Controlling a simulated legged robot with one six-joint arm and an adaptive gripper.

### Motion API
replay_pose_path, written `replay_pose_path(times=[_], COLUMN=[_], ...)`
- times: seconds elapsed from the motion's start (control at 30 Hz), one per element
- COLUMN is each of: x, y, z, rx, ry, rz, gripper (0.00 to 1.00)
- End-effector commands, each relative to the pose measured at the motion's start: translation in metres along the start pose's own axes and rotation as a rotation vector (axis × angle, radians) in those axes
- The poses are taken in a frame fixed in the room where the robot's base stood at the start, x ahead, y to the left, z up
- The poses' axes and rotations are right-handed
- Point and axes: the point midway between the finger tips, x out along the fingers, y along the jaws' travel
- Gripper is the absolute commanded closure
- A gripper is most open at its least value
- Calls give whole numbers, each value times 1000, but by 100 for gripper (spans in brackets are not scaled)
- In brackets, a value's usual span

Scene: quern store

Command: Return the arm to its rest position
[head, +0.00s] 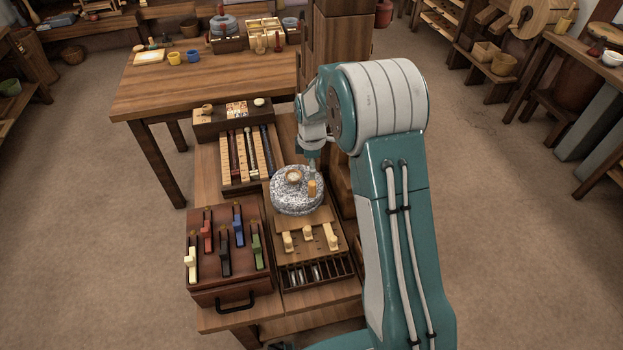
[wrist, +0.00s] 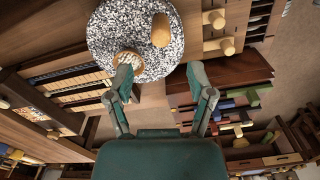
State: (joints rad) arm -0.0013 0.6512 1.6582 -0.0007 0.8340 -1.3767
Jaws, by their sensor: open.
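My arm rises at the right of the head view and bends over the bench, its wrist hanging down behind the quern. My gripper (wrist: 160,77) is open in the wrist view, its two green fingers spread wide with nothing between them. In the head view the gripper (head: 310,161) is small and partly hidden by my arm. The speckled round quern stone (head: 297,203) has a wooden peg handle (head: 312,187) and a pale round hopper (head: 293,176) on top. In the wrist view the stone (wrist: 110,30) lies beyond the fingers; I cannot tell the gap to the left fingertip.
A brown box with coloured levers (head: 226,275) stands left of the quern. A slotted rack (head: 319,272) with wooden knobs lies in front. A panel of sliders (head: 249,163) is behind left. A larger table (head: 190,95) stands farther back. Open floor (head: 500,260) lies right.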

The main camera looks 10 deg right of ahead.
Motion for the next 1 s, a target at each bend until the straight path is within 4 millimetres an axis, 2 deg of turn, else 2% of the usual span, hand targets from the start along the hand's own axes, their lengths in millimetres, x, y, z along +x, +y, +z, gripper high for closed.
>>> replay_pose_path(times=[0.03,0.2,0.77,0.87,1.0], x=[-8,-22,-26,-40,-72], y=[1,1,0,-5,-20], z=[0,0,0,1,4], rx=[0,0,6,40,134], ry=[1,0,0,4,14], rz=[4,1,3,18,52], gripper=[31,31,31,31,31])
